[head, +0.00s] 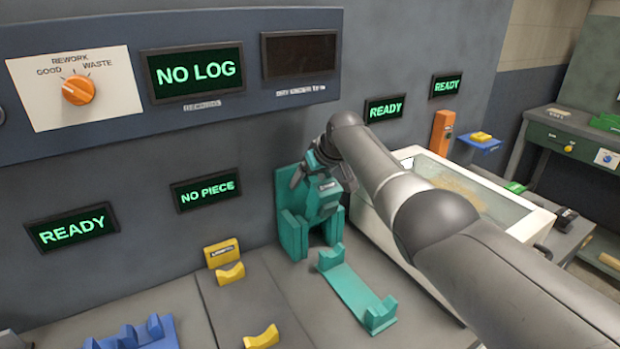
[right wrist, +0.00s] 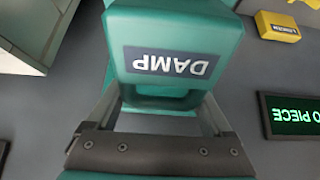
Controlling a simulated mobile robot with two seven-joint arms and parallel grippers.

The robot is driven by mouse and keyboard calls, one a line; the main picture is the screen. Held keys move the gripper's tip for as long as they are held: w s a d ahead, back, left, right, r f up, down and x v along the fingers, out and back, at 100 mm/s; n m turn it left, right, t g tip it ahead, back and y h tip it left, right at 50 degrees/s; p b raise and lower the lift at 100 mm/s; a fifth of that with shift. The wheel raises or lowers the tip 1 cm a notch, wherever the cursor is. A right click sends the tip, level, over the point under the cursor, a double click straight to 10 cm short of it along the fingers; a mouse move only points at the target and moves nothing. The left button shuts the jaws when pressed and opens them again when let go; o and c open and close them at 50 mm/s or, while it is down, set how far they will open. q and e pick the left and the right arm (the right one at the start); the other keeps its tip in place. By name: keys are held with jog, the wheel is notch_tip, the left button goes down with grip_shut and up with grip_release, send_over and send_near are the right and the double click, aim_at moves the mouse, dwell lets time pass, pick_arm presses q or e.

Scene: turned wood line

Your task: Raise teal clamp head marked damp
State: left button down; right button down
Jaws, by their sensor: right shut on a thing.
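The teal clamp head (right wrist: 172,42) fills the top middle of the right wrist view. Its dark DAMP label reads upside down there. In the head view the clamp head (head: 322,196) sits on the teal clamp frame (head: 290,222) against the grey wall. My right gripper (right wrist: 160,112) is shut on the clamp head, with a finger on each side of its lower part. In the head view my right arm comes from the lower right and its gripper (head: 318,172) partly covers the clamp. My left gripper is not in view.
A teal cradle (head: 355,290) lies in front of the clamp. Yellow rests (head: 230,273) and a blue rest (head: 135,335) are to the left. A white-rimmed tank (head: 405,155) stands right, partly behind my arm. The wall panel (head: 110,115) overhangs the bench. A NO PIECE display (head: 205,192) is beside the clamp.

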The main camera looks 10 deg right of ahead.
jog(key=shift+s+f, duration=0.2)
jog(key=shift+f, duration=0.45)
jog(key=shift+c, duration=1)
grip_release()
jog(key=shift+o, duration=0.8)
jog(key=shift+w, duration=0.25)
jog(key=shift+r, duration=0.2)
jog(key=shift+r, duration=0.1)
jog(key=shift+p+v, duration=1.25)
jog(key=shift+v, duration=0.4)
jog(key=p+v, duration=0.1)
jog(key=v, duration=0.9)
jog(key=shift+r, duration=0.1)
jog(key=shift+s+d+r, duration=0.2)
jog(key=shift+s+r, duration=0.25)
jog(key=shift+r, duration=0.15)
